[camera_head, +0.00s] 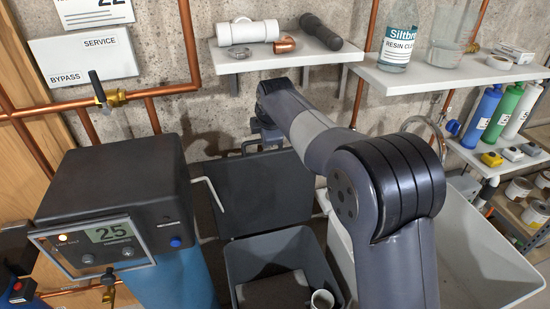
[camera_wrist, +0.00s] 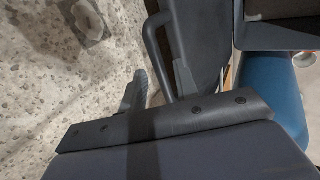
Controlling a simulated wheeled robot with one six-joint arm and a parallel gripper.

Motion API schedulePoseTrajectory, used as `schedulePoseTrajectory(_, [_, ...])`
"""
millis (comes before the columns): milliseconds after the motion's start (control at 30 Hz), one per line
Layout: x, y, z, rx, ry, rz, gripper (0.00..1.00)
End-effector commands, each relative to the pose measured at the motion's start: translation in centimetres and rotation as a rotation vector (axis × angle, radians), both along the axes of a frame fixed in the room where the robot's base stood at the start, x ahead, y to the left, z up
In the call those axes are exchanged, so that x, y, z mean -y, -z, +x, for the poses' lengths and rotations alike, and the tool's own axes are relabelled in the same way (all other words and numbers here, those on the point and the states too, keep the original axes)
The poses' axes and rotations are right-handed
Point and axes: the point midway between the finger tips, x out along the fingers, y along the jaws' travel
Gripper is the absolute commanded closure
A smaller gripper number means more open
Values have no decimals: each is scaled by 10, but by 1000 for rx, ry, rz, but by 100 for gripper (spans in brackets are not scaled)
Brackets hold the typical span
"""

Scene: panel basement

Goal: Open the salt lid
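The salt lid (camera_head: 265,195) is a dark panel standing raised behind an open grey salt bin (camera_head: 240,262), whose inside shows. The lid has a dark bar handle along its far upper edge. The handle (camera_wrist: 152,38) and part of the lid (camera_wrist: 203,30) also show in the wrist view. My gripper (camera_head: 268,135) is at the lid's upper edge, by the handle, partly hidden by my arm. In the wrist view, my gripper's fingers (camera_wrist: 160,85) look apart, with one end of the handle between them. Whether they touch it is unclear.
A softener with a black head (camera_head: 115,180) and blue tank stands at left. Copper pipes (camera_head: 160,90) run along the concrete wall. A shelf (camera_head: 290,57) holds pipe fittings just above my gripper. A second shelf (camera_head: 430,80) and a white basin (camera_head: 480,255) are at right.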

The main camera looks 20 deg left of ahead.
Motion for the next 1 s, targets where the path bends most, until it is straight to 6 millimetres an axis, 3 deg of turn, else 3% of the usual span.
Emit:
schedulePoseTrajectory(100, [9,-16,-13,3,0,2,70])
schedulePoseTrajectory(700, [62,-15,-92,2,-1,1,70])
schedulePoseTrajectory(1000, [72,-16,-108,1,0,1,70])
